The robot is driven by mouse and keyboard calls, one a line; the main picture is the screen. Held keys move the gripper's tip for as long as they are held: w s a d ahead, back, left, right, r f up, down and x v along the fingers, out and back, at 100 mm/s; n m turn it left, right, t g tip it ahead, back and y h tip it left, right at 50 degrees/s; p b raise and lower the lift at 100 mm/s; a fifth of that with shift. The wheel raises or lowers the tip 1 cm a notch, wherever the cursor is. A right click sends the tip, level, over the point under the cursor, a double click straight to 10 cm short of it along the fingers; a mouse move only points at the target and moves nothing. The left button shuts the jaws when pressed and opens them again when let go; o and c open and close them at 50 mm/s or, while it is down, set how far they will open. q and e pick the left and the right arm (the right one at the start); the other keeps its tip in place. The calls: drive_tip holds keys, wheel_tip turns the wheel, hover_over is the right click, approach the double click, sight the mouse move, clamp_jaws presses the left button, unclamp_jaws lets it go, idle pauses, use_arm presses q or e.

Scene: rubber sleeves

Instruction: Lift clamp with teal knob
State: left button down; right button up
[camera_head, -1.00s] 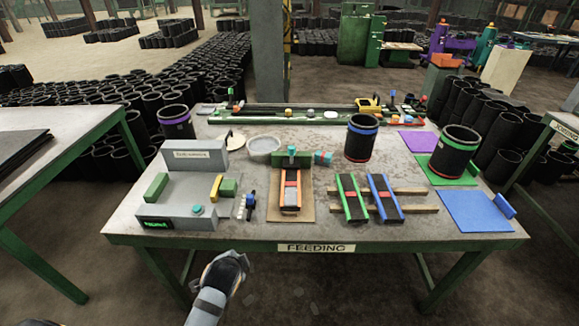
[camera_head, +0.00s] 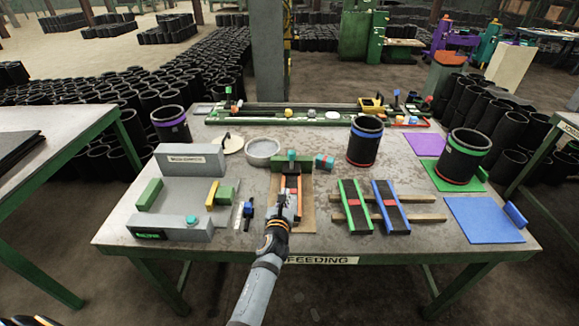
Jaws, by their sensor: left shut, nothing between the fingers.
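My left gripper (camera_head: 289,198) is shut and empty. It is over the near part of the board, nearer the table's front than the clamp and apart from it in the picture. My gripper and forearm hide much of the orange-edged strip (camera_head: 298,182) on the board. My right gripper is not in view.
Left of the board is a grey machine (camera_head: 190,160) with a teal button. Right are green-edged (camera_head: 352,205) and blue-edged (camera_head: 390,205) ramps on wooden bars. A round grey dish (camera_head: 263,147) and a small teal-and-red block (camera_head: 324,161) flank the clamp. Black sleeves (camera_head: 364,142) stand behind.

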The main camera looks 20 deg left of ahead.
sight(288, 187)
use_arm(q)
drive_tip(key=shift+w+f+b, duration=0.15)
drive_tip(key=shift+w+b, duration=0.2)
drive_tip(key=b+x, duration=0.2)
drive_tip(key=x, duration=0.1)
drive_tip(key=b+x, duration=0.4)
drive_tip(key=x, duration=0.1)
drive_tip(key=shift+w+a+f+b, duration=0.15)
drive_tip(key=shift+w+f+b, duration=0.05)
drive_tip(key=shift+f+b, duration=0.2)
drive_tip(key=w+r, duration=0.1)
drive_tip(key=w+r+b, duration=0.1)
drive_tip(key=w, duration=0.1)
drive_tip(key=shift+w+a+r, duration=0.15)
drive_tip(key=shift+a, duration=0.05)
drive_tip(key=shift+w+r, duration=0.3)
drive_tip(key=shift+r, duration=0.1)
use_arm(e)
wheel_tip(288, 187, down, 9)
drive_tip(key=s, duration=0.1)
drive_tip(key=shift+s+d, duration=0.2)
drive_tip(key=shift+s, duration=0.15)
use_arm(q)
drive_tip(key=shift+r, duration=0.1)
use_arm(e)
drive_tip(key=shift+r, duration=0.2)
